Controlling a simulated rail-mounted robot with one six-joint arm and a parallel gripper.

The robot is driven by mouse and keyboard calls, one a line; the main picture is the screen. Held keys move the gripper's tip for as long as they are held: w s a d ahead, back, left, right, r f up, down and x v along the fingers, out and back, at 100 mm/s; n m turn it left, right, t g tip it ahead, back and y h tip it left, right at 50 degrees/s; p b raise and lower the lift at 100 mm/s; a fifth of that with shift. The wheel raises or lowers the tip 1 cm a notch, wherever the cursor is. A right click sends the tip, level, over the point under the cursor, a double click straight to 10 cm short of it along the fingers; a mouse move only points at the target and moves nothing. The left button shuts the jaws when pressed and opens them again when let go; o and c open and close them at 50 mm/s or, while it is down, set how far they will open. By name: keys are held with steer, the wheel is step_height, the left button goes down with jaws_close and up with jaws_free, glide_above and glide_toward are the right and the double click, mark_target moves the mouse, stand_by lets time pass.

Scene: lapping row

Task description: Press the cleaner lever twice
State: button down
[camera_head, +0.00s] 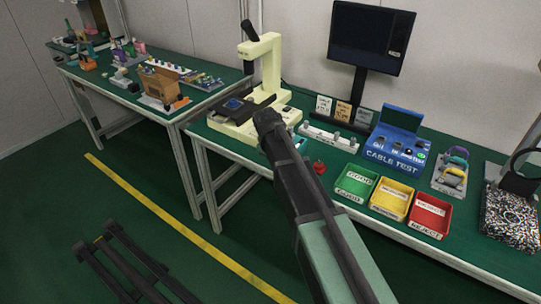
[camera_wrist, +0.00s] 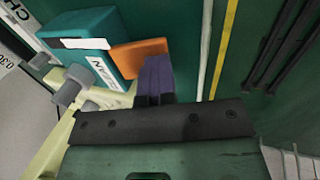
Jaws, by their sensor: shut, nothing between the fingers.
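The cleaner is a teal box (camera_wrist: 82,30) with a white label partly reading "EAN", at the upper left of the wrist view. An orange lever (camera_wrist: 134,54) sticks out from its right side. My gripper (camera_wrist: 156,66) is shut and empty, with its dark purple fingers together. The fingertips overlap the right end of the lever in the picture; whether they touch it I cannot tell. In the head view my arm covers most of the cleaner and the gripper's fingers.
A cream press-like stand (camera_head: 262,60) rises behind my arm. Green, yellow and red trays (camera_head: 431,215) and a blue cable tester (camera_head: 398,140) stand to the right. A monitor (camera_head: 370,40) is at the back.

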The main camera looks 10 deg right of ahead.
steer(key=shift+d+r+p, duration=0.1)
steer(key=shift+r+p, duration=0.6)
steer(key=shift+r, duration=0.05)
step_height(320, 180, up, 14)
steer(key=p, duration=1.4)
steer(key=shift+s+a, duration=0.35)
